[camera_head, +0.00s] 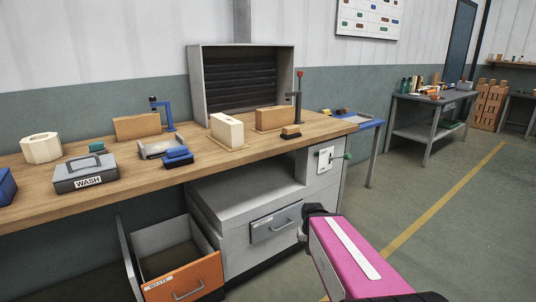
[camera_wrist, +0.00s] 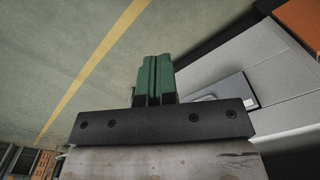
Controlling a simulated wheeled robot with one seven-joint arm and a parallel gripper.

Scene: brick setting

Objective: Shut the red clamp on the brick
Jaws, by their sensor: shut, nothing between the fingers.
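The red clamp (camera_head: 299,76) stands at the right end of the workbench, a dark upright post with a red top sticking up. A tan brick (camera_head: 275,118) stands on a thin board just left of the post. I cannot tell whether the clamp touches it. My gripper's green fingers (camera_wrist: 155,72) are pressed together with nothing between them in the wrist view. They are over the floor beside the grey cabinet, below the bench top and away from the clamp. In the head view my pink arm hides the fingers.
The workbench (camera_head: 120,189) also holds a cream block (camera_head: 226,130), another tan brick (camera_head: 137,126) by a blue clamp (camera_head: 160,108), and a grey WASH box (camera_head: 86,175). An orange-fronted drawer (camera_head: 184,281) stands open below.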

